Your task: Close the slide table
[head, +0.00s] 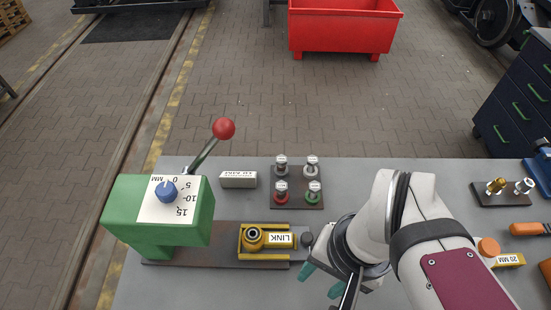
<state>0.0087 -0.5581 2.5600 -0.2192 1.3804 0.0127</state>
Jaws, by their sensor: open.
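The slide table (283,228) is a grey plate on a dark brown base rail (205,256), to the right of a green press (125,205). It sits out to the right, clear of the press body. A yellow holder (265,256) on it carries a part labelled LINK (280,239). A dark round knob (307,239) stands at its right end. My gripper (320,281), with teal fingertips, is open and empty just below and right of the knob, apart from it. My arm covers the table to the right of the knob.
The press has a red-knobbed lever (223,128) and a blue dial (166,191). A white labelled block (238,179) and a rack (297,188) of several studs stand behind the slide. A yellow 20 MM piece (508,260) and orange-handled tools (528,229) lie at right.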

